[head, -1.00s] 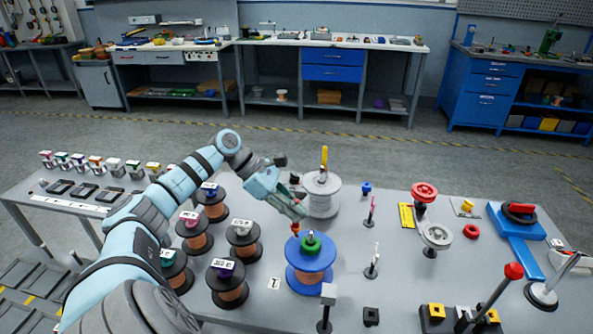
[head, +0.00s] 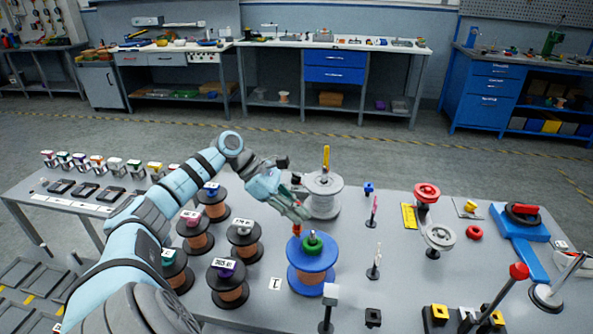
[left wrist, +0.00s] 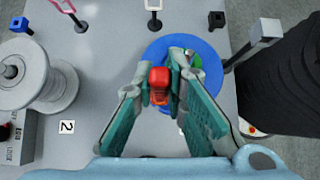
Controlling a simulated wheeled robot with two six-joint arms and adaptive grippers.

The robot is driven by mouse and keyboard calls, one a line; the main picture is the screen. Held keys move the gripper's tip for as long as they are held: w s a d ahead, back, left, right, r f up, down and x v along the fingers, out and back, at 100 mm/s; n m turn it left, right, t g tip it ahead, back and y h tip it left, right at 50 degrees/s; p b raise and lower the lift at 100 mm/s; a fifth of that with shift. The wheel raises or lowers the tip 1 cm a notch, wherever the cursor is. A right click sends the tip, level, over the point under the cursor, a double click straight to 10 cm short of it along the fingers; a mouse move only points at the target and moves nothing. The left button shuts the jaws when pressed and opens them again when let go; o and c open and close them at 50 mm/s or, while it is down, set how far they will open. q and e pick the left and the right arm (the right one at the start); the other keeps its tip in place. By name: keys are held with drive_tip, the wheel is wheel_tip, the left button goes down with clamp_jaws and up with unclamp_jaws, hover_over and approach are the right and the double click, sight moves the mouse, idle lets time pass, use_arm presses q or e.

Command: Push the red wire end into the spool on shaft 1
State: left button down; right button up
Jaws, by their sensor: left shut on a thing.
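My left gripper (head: 298,213) reaches down beside the blue spool (head: 311,277) on shaft 1, which has a green knob (head: 312,241) on top and a "1" label (head: 275,283) beside it. The gripper is shut on the red wire end (head: 297,229), which hangs just above the spool's far left rim. In the left wrist view, the red wire end (left wrist: 159,77) sits between the fingertips (left wrist: 163,85), with an orange part below it. The blue flange (left wrist: 205,47) lies behind it, partly hidden by the fingers. I cannot tell whether the wire end touches the spool. My right gripper is not in view.
A grey spool (head: 322,195) with a yellow handle stands just behind my left gripper. Several copper-coloured spools (head: 228,290) stand to the left, under my arm. A grey-topped post (head: 329,296) stands close in front of the blue spool. Red and grey pulleys (head: 439,236) stand to the right.

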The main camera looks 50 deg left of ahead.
use_arm(q)
drive_tip(key=shift+f+b, duration=0.6)
idle(0.7)
idle(0.4)
drive_tip(key=c, duration=1.6)
unclamp_jaws()
drive_tip(key=shift+o, duration=0.8)
drive_tip(key=shift+o, duration=1.2)
drive_tip(key=v, duration=0.7)
